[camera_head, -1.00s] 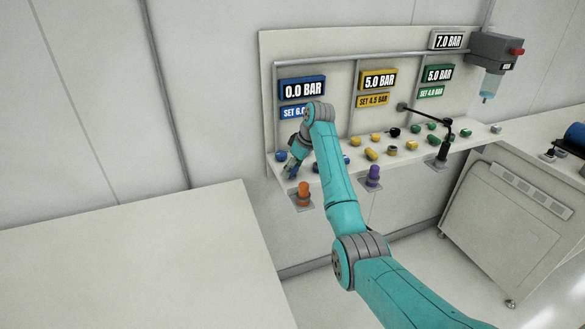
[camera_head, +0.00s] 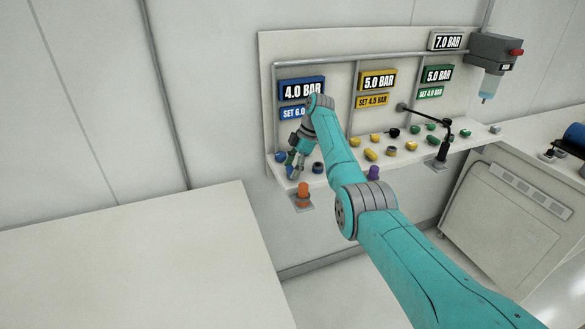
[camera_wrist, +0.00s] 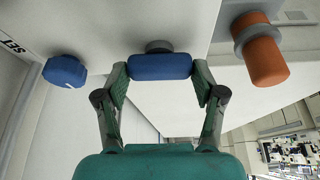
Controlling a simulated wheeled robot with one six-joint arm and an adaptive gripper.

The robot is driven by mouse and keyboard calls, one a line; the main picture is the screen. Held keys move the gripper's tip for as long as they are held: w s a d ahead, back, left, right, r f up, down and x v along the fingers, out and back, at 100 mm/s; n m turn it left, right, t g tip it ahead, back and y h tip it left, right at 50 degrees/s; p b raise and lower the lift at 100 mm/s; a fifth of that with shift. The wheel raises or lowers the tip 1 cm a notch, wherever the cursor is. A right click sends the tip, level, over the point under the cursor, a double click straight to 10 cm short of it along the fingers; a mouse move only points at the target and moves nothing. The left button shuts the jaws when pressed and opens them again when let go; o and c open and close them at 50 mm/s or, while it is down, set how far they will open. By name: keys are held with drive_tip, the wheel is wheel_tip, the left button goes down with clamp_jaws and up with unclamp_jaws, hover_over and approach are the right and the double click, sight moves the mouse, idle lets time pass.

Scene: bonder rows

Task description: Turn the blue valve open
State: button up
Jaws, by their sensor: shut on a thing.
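The blue valve (camera_wrist: 160,67) has a rounded blue bar handle on a grey stem, seen in the wrist view between my fingertips. My gripper (camera_wrist: 160,75) is shut on this handle, one finger at each end. In the head view my gripper (camera_head: 292,168) is at the left end of the panel shelf, and the handle in it is mostly hidden. The blue display (camera_head: 302,89) above reads 4.0 BAR, with a blue SET label (camera_head: 292,113) below it, partly hidden by my arm. A round blue knob (camera_wrist: 65,71) stands left of the handle in the wrist view.
An orange cylinder (camera_wrist: 265,58) stands close to the right of my gripper in the wrist view, and it shows in the head view (camera_head: 303,190). Yellow and green controls (camera_head: 371,154) sit further right on the shelf. A bare white table (camera_head: 130,255) is at the front left.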

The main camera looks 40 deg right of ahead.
drive_tip(key=shift+f+n, duration=0.1)
drive_tip(key=shift+n, duration=0.4)
drive_tip(key=o, duration=1.1)
drive_tip(key=shift+o, duration=0.2)
drive_tip(key=v, duration=1.2)
drive_tip(key=shift+w, duration=0.25)
drive_tip(key=shift+d, duration=0.1)
